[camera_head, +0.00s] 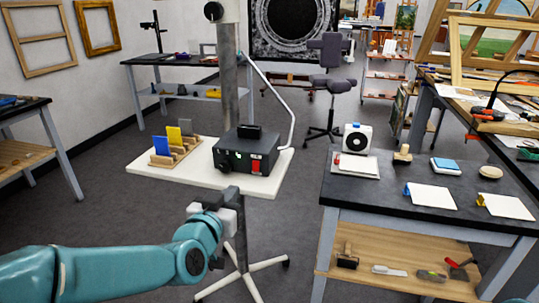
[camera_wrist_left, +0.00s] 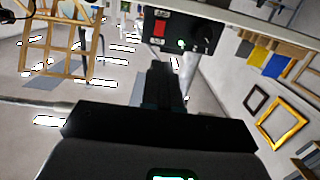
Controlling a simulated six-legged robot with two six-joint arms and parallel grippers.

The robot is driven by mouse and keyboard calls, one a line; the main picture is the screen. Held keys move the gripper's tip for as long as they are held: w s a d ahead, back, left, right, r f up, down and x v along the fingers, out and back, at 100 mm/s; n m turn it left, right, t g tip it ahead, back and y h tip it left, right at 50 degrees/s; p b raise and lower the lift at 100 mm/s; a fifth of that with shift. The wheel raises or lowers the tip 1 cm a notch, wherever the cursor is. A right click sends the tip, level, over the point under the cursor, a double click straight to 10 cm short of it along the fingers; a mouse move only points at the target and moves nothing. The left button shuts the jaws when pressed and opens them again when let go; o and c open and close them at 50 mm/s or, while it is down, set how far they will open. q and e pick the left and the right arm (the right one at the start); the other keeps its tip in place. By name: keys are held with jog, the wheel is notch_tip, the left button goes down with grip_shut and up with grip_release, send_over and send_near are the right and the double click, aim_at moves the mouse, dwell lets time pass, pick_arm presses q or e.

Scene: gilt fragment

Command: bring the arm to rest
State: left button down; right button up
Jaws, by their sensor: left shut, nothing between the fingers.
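My teal left arm (camera_head: 120,268) reaches in from the lower left. Its grey and dark left gripper (camera_head: 230,193) appears just in front of the near edge of a small white stand table (camera_head: 205,178). The gripper's dark fingers (camera_wrist_left: 163,78) are together and empty in the left wrist view. A black box with a red switch and a green light (camera_head: 246,152) sits on the stand, beyond the gripper. It shows upside down in the left wrist view (camera_wrist_left: 190,32). I cannot tell whether the gripper touches the stand. My right gripper is not in view.
A wooden rack (camera_head: 176,151) with blue, yellow and grey plates stands left of the box. A grey post and a thin white curved rod rise by the stand. A black-topped workbench (camera_head: 385,215) is at the right. Grey floor (camera_head: 110,210) is open at the left.

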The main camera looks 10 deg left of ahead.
pick_arm(q)
jog(key=s+d+f+g+p, duration=0.1)
jog(key=s+f+g+p, duration=0.3)
jog(key=f, duration=0.8)
jog(key=s+f+g+p, duration=0.5)
jog(key=f, duration=0.7)
jog(key=s+d+f+n+g+h, duration=0.1)
jog(key=s+d+f+g, duration=0.1)
jog(key=s, duration=0.5)
jog(key=s+d+f+n+g+p, duration=0.1)
jog(key=s+d+f+g, duration=0.1)
jog(key=s, duration=0.4)
jog(key=s+d+f+n+g+h, duration=0.1)
jog(key=s+d+f+g, duration=0.1)
jog(key=s+f, duration=0.3)
jog(key=s+g, duration=0.1)
jog(key=s, duration=0.1)
jog(key=shift+s+h, duration=0.3)
